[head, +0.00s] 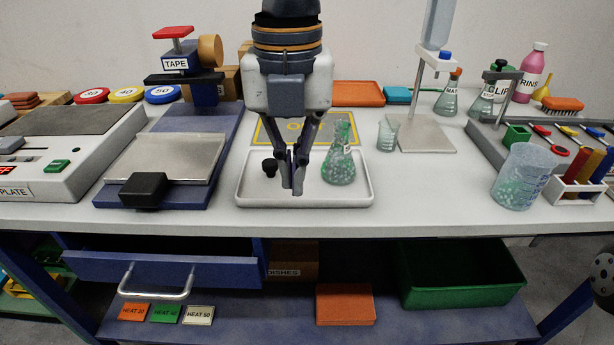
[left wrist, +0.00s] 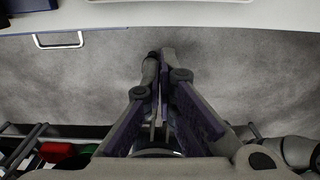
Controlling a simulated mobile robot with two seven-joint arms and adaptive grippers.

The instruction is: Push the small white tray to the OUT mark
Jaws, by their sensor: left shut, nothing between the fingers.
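The small white tray (head: 345,197) lies near the front edge of the white bench top in the head view. A conical flask (head: 339,165) with green contents stands on its right part, and a small black stopper (head: 269,167) is on its left part. The yellow OUT mark (head: 268,128) lies just behind the tray, partly hidden by my gripper. My left gripper (head: 293,187) points down, shut and empty, in front of the tray's middle in the picture. I cannot tell whether it touches the tray. The shut fingers (left wrist: 158,90) also show in the left wrist view.
A blue tape stand with a metal plate (head: 170,158) is left of the tray. A small beaker (head: 387,134) and a stand (head: 428,135) are to the right. A beaker of green pieces (head: 523,176) stands farther right. The bench front between is clear. An open blue drawer (head: 160,268) is below.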

